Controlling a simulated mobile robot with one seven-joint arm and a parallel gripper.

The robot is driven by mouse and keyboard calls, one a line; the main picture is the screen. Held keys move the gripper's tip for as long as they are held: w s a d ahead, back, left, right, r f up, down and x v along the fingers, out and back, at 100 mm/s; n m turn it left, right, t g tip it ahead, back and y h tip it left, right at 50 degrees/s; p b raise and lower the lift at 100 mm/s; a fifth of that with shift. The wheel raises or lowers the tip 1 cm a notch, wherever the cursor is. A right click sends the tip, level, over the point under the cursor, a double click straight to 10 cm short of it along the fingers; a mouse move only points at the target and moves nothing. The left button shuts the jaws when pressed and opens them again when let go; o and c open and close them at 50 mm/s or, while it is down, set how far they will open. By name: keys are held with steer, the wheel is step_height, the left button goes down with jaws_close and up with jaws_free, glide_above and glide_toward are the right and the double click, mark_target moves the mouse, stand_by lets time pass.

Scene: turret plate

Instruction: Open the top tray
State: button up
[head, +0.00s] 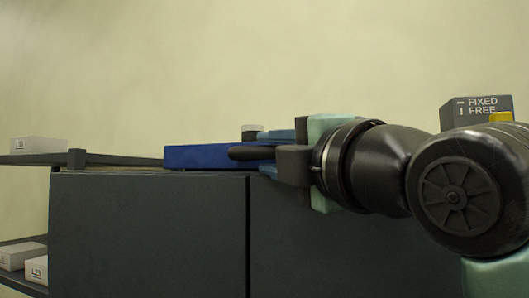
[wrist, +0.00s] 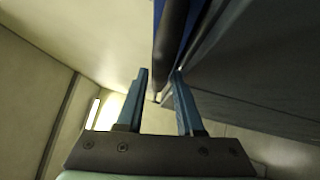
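The blue top tray (head: 205,157) sits on top of the dark cabinet in the head view. Its dark rounded handle (head: 250,154) sticks out toward my gripper. My gripper (head: 262,153) comes in from the right, with one blue finger above the handle and one below. In the wrist view, the fingers of my gripper (wrist: 160,72) stand apart, with the dark handle (wrist: 170,45) reaching between their tips. A gap shows beside the handle, so the gripper looks open and not clamped. The far side of the tray is hidden.
The dark cabinet (head: 148,230) fills the space below the tray. A shelf (head: 110,160) with a white labelled box (head: 38,145) is at left, with more boxes (head: 36,270) lower. A grey box marked FIXED/FREE (head: 477,108) stands behind my arm.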

steer(key=shift+s+d, duration=0.1)
steer(key=shift+s, duration=0.05)
jaws_close()
steer(key=shift+r, duration=0.15)
stand_by(1.1)
